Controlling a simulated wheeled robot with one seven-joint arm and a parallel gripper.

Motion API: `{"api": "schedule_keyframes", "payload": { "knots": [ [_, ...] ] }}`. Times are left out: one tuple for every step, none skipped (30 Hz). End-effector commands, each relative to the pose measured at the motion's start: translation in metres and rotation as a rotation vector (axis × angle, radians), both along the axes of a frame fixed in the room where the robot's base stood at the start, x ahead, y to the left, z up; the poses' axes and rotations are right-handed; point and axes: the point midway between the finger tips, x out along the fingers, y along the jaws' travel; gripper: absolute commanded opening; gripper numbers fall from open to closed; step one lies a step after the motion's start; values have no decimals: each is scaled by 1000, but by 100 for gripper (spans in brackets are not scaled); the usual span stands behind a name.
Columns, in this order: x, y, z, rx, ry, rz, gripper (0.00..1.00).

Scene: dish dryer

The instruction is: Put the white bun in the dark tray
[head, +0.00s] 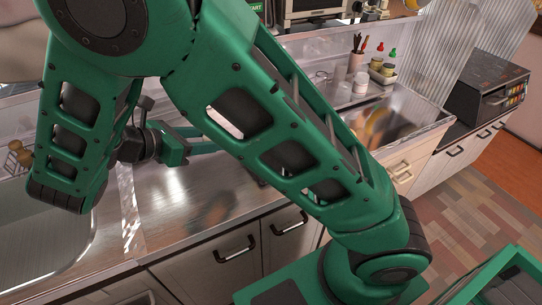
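My gripper (174,147) is at the end of my green arm, left of the picture's middle, above the steel counter (165,212). My own forearm covers part of it, and its fingertips are not clear enough to show whether they are apart. I cannot make out the white bun. I cannot make out the dark tray either. My arm hides much of the counter's middle. A small dark patch shows at the arm's lower edge, too little to identify.
A steel sink (45,235) lies at the lower left. A caddy with jars and bottles (382,72) and a white jar (360,82) stand at the back. A dark oven (487,88) sits far right. Cabinet doors with black handles (234,250) face the patterned floor.

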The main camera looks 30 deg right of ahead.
Motion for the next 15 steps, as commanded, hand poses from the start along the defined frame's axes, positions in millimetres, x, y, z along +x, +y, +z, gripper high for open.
{"api": "schedule_keyframes", "payload": {
  "knots": [
    [-1, -3, -2, -1, 0, -1, 24],
    [-1, -7, -3, -2, 1, 0, 24],
    [-2, -12, -6, -3, 0, 0, 24],
    [-2, -17, -9, -4, 2, -1, 24],
    [-4, -22, -12, -4, 2, -2, 24],
    [-5, -30, -17, -4, 4, -1, 24],
    [-5, -36, -20, -5, 2, 0, 24],
    [-6, -42, -24, -5, 3, -1, 24],
    [-8, -50, -28, -4, 3, -1, 24],
    [-8, -56, -32, -4, 3, -1, 24],
    [-10, -62, -36, -5, 3, -1, 24],
    [-11, -69, -41, -4, 3, 0, 24],
    [-12, -75, -44, -3, 3, 0, 24],
    [-13, -81, -47, -4, 3, -1, 24],
    [-13, -87, -52, -3, 2, 1, 24]
  ]
}}
